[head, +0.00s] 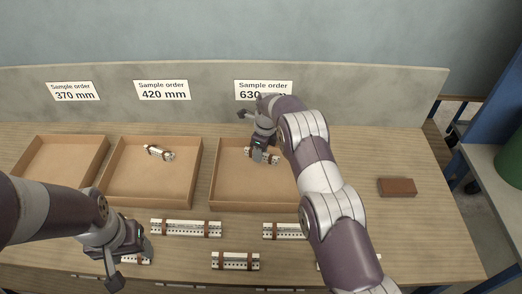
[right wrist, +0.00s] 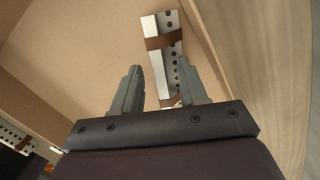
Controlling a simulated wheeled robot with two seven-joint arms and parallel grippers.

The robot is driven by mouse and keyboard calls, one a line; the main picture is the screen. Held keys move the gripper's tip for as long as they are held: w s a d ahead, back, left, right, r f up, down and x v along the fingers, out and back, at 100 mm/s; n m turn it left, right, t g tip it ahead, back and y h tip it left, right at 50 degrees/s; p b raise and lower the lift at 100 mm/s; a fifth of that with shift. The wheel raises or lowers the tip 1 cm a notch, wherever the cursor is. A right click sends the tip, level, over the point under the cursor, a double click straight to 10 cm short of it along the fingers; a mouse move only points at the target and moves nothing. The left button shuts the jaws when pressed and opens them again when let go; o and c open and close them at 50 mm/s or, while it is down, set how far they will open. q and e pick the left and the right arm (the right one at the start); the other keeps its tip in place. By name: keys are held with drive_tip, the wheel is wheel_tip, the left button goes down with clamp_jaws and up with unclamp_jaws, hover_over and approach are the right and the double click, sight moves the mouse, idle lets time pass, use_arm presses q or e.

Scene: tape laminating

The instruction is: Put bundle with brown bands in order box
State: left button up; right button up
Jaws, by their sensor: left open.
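My right gripper (head: 256,152) is over this box. In the right wrist view its two fingers (right wrist: 158,92) are apart, and the bundle (right wrist: 155,52) lies beyond them beside the box wall, partly hidden by the right finger. Another banded bundle (head: 158,152) lies in the middle box (head: 150,202), under "420 mm". My left gripper (head: 131,266) is open at the table front, beside a partly hidden bundle (head: 143,260).
The left box (head: 65,160), under "370 mm", looks empty where visible. More banded bundles (head: 186,228) (head: 235,261) (head: 283,231) lie in front of the boxes. A brown block (head: 397,187) sits at the right. A grey panel (head: 200,75) closes the table's back.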

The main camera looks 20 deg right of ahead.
sight(265, 154)
drive_tip(key=shift+r, duration=0.35)
drive_tip(key=r, duration=0.1)
drive_tip(key=r+p, duration=0.1)
drive_tip(key=r, duration=0.2)
drive_tip(key=shift+s+d+r, duration=0.1)
drive_tip(key=shift+d+r, duration=0.15)
drive_tip(key=shift+r, duration=0.1)
wheel_tip(265, 154, up, 7)
drive_tip(key=p, duration=0.6)
drive_tip(key=shift+s+d, duration=0.35)
drive_tip(key=shift+s, duration=0.05)
